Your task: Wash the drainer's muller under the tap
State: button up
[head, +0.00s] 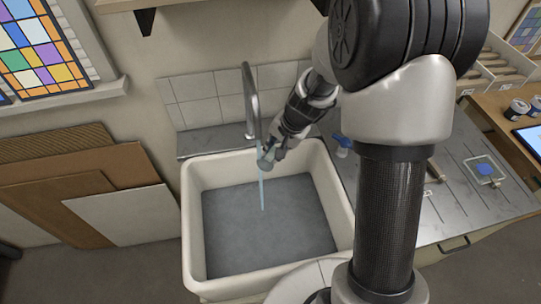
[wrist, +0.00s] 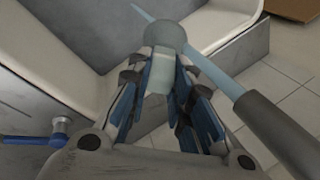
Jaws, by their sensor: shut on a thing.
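My gripper (head: 276,152) is over the sink, just below and beside the tap spout. In the wrist view my gripper (wrist: 166,82) has its blue-padded fingers shut on a pale glass muller (wrist: 166,36). The muller's rounded end sticks out beyond the fingertips. The tap (head: 251,100) is running; its thin blue stream (head: 262,192) falls into the sink. In the wrist view the stream (wrist: 218,78) passes at the muller's rounded end, and the dark spout (wrist: 275,128) is at lower right. In the head view the muller is small and mostly covered by the gripper.
The white sink (head: 193,225) has a grey floor with nothing in it. Farther right, a glass plate with blue paint (head: 485,170) lies on the worktop. Boards (head: 125,218) lean at left.

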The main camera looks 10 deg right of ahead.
jog(key=shift+w+d, duration=0.1)
jog(key=shift+w, duration=0.05)
jog(key=shift+w+d, duration=0.2)
jog(key=shift+w, duration=0.15)
jog(key=shift+s, duration=0.15)
jog(key=shift+s+a, duration=0.35)
jog(key=shift+s, duration=0.05)
jog(key=shift+w+d, duration=0.1)
jog(key=shift+w, duration=0.05)
jog(key=shift+w+d, duration=0.25)
jog(key=shift+w, duration=0.15)
jog(key=shift+s+d, duration=0.1)
